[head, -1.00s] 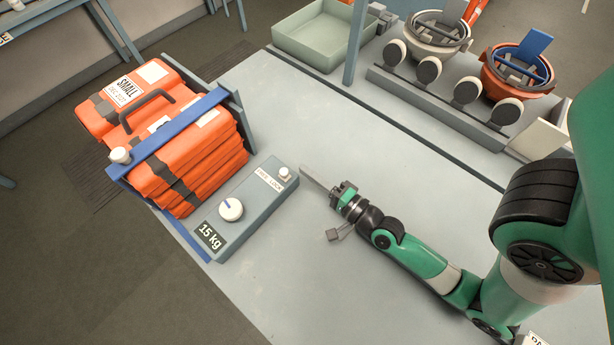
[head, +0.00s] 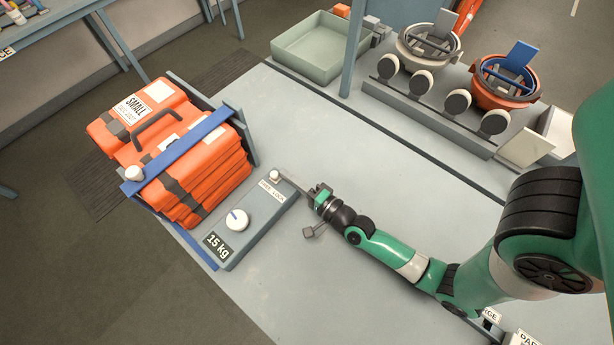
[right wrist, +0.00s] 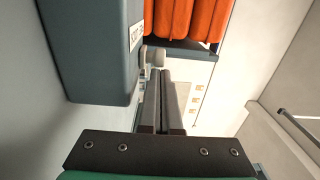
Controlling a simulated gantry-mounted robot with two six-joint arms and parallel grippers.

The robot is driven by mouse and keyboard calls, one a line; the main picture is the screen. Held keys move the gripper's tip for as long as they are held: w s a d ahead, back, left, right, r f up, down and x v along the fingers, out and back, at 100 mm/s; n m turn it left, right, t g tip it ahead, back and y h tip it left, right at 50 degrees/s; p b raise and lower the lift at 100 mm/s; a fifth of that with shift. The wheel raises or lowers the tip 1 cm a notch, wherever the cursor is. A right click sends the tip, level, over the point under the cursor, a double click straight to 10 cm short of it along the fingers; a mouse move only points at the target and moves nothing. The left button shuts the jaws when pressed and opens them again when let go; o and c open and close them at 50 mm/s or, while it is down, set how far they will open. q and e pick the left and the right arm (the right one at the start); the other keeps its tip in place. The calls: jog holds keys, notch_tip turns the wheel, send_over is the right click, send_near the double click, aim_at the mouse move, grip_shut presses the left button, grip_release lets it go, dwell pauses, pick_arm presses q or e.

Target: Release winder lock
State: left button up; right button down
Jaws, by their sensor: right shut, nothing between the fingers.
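In the right wrist view the shut fingers (right wrist: 163,100) point at the pale knob (right wrist: 154,56) by the box (right wrist: 92,45). My left gripper is not in view.
Orange cases (head: 185,150) are stacked in a blue-strapped rack left of the box. A green tray (head: 318,48) stands at the back. Bowl-like harness units (head: 507,75) and round discs sit on a stand at the back right. The middle bench is clear.

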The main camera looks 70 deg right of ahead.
jog(key=shift+w+f, duration=0.1)
jog(key=shift+w, duration=0.25)
jog(key=b+v, duration=0.1)
jog(key=v, duration=1)
jog(key=shift+s, duration=0.35)
